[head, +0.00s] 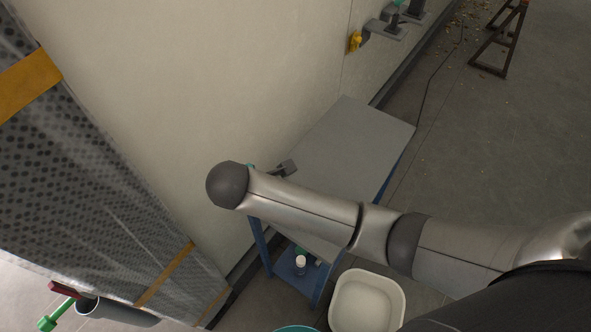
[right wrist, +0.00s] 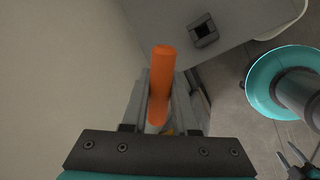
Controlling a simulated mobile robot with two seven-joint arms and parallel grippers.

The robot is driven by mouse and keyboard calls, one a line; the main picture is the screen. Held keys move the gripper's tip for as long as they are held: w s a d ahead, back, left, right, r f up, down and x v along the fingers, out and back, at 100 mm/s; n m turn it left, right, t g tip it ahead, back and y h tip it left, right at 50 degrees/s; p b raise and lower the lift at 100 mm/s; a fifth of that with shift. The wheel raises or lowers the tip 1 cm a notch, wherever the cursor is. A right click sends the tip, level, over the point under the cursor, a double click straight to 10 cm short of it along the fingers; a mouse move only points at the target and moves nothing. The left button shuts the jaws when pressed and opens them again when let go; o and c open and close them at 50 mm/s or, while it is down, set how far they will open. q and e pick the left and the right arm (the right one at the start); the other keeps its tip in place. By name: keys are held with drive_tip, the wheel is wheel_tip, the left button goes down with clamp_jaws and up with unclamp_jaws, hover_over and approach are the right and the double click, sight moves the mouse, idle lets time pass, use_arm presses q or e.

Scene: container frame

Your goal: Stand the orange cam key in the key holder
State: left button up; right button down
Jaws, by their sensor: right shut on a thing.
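The orange cam key (right wrist: 160,85) is a rounded orange bar. My right gripper (right wrist: 162,92) is shut on it, with a grey finger on each side, and the key's rounded end sticks out past the fingertips. The key holder (right wrist: 203,31) is a dark square block with a square opening, on the grey table top ahead and to the right of the key, apart from it. In the head view my right arm crosses the table's near part and the key is hidden. A dark grey piece (head: 285,168) shows beside my arm; I cannot tell whether it is the holder.
The grey-topped table (head: 345,145) on blue legs stands against the pale wall (head: 200,80). A white bin (head: 367,298) is on the floor in front. Yellow and green wall fittings (head: 355,41) are beyond. Open floor lies to the right.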

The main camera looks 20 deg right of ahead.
drive_tip(key=shift+d+r+m+g+p, duration=0.1)
drive_tip(key=shift+d+m+g+p, duration=0.2)
drive_tip(key=shift+g, duration=0.1)
drive_tip(key=shift+s+d+m+g+y+p, duration=0.15)
drive_tip(key=shift+d+m+g+y+p, duration=0.15)
drive_tip(key=shift+d+m+g+p, duration=0.45)
drive_tip(key=s+d+r+m+g+y+p, duration=0.1)
drive_tip(key=d+r+m+g+y+p, duration=0.1)
drive_tip(key=d, duration=0.3)
drive_tip(key=shift+d+r+g+p, duration=0.25)
drive_tip(key=shift+r+g+p, duration=0.1)
drive_tip(key=shift+r+p, duration=0.2)
drive_tip(key=shift+m, duration=0.25)
wheel_tip(320, 180, down, 6)
drive_tip(key=b, duration=0.2)
